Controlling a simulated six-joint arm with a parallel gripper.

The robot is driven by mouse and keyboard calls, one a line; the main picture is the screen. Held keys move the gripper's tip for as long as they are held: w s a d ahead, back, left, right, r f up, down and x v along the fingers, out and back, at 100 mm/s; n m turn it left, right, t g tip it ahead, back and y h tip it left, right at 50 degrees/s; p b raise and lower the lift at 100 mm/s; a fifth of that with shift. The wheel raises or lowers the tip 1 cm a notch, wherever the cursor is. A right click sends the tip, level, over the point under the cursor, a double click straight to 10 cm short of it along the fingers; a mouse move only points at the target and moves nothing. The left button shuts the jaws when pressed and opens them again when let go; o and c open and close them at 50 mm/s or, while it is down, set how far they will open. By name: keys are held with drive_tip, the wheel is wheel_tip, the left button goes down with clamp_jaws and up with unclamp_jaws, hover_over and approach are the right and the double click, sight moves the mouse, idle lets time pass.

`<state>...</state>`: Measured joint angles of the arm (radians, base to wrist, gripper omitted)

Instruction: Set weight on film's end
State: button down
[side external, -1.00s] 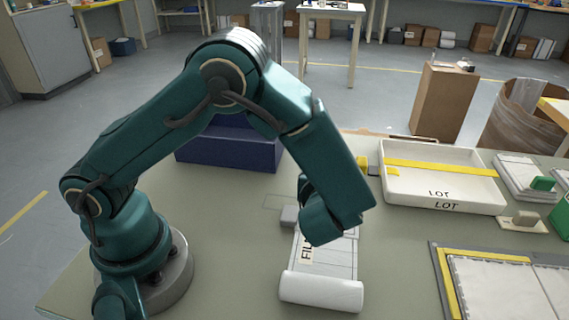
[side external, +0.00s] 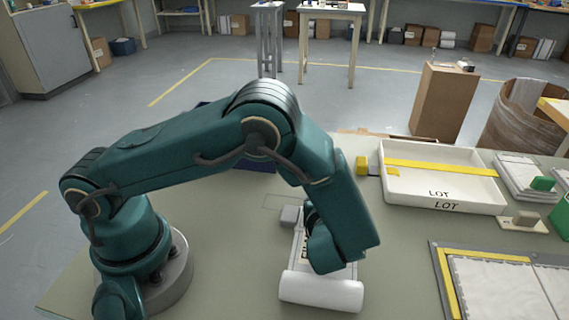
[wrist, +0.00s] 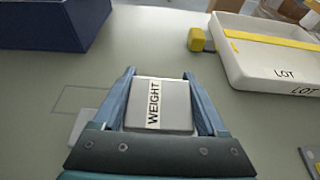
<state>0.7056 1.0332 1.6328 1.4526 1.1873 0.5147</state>
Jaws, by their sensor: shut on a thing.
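My gripper (wrist: 160,78) is shut on a pale grey block labelled WEIGHT (wrist: 172,106), with one blue finger on each side of it. In the side view my wrist hides the fingertips and the weight. The white film, marked FILM, runs on the table from a thick white roll (side external: 321,291) at the near side toward the far side. My wrist covers part of the film. A grey block (side external: 290,216) sits at the film's far left end and also shows left of my gripper in the wrist view (wrist: 84,126).
A white LOT tray (side external: 441,193) with a yellow strip stands to the right, with a yellow block (side external: 362,165) beside it. A dark blue bin (wrist: 52,24) is behind. A yellow-edged panel (side external: 505,290) lies at front right.

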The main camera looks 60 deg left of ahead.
unclamp_jaws()
drive_tip(key=v, duration=1.1)
drive_tip(key=shift+s+d+r, duration=0.2)
drive_tip(key=shift+r, duration=0.1)
drive_tip(key=shift+s+a+r+n, duration=0.15)
drive_tip(key=shift+r+n, duration=0.05)
drive_tip(key=shift+n, duration=0.1)
drive_tip(key=s+a+r+n+g+h, duration=0.2)
drive_tip(key=s+a+r+n+h, duration=0.2)
drive_tip(key=n, duration=0.9)
drive_tip(key=s+a+r+n+g+h, duration=0.2)
drive_tip(key=s+r+n+h, duration=0.3)
drive_tip(key=n, duration=0.8)
drive_tip(key=shift+s+a+r+h, duration=0.3)
drive_tip(key=shift+s+a, duration=0.6)
drive_tip(key=shift+s, duration=0.25)
